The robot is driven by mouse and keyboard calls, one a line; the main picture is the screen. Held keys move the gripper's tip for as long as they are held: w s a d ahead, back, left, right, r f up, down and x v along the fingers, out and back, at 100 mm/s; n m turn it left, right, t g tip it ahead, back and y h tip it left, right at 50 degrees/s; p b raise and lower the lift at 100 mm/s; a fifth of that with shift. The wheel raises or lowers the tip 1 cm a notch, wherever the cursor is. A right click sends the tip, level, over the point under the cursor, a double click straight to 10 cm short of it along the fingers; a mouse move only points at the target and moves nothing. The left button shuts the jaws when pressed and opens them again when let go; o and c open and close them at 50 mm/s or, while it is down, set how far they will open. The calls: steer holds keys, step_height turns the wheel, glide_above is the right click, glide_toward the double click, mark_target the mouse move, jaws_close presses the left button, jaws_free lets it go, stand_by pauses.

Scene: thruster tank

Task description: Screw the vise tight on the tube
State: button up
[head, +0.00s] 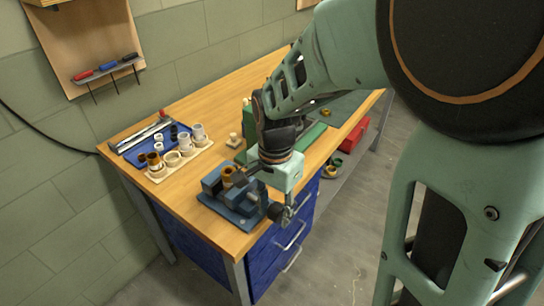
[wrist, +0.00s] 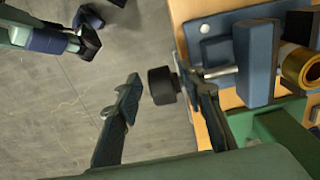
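The blue vise (head: 240,208) stands at the front edge of the wooden bench, and its jaw block (wrist: 255,62) shows in the wrist view. A metal screw (wrist: 218,71) runs out from the vise to a dark round knob (wrist: 163,85). My gripper (wrist: 160,108) is open with its fingers either side of the knob. The right finger is close to it, and a gap shows at the left finger. Contact cannot be told.
A blue tray (head: 152,146) with tools and small parts lies behind the vise, with a pale rack (head: 178,160) of cups and rings beside it. A green block (head: 312,137) lies beyond my wrist. A red box (head: 353,137) is past the bench's right edge.

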steer(key=shift+c, duration=0.4)
jaws_close()
steer(key=shift+d, duration=0.1)
steer(key=g+p, duration=0.1)
steer(key=g+y+p, duration=0.1)
steer(key=shift+w+d+r+y+p, duration=0.2)
steer(key=shift+d+y+p, duration=0.1)
steer(key=shift+p, duration=0.1)
steer(key=g, duration=0.1)
steer(key=g+y+p, duration=0.2)
steer(key=shift+w+d+f, duration=0.1)
steer(key=shift+w+d, duration=0.1)
steer(key=shift+w, duration=0.05)
steer(key=g+y, duration=0.1)
steer(key=g+y+p, duration=0.1)
steer(key=g+y, duration=0.1)
steer(key=shift+w+d+f+g, duration=0.25)
steer(key=shift+w+f+g, duration=0.05)
steer(key=shift+w+d+f+g+y, duration=0.1)
steer(key=shift+w+g+y, duration=0.05)
steer(key=shift+g+y, duration=0.85)
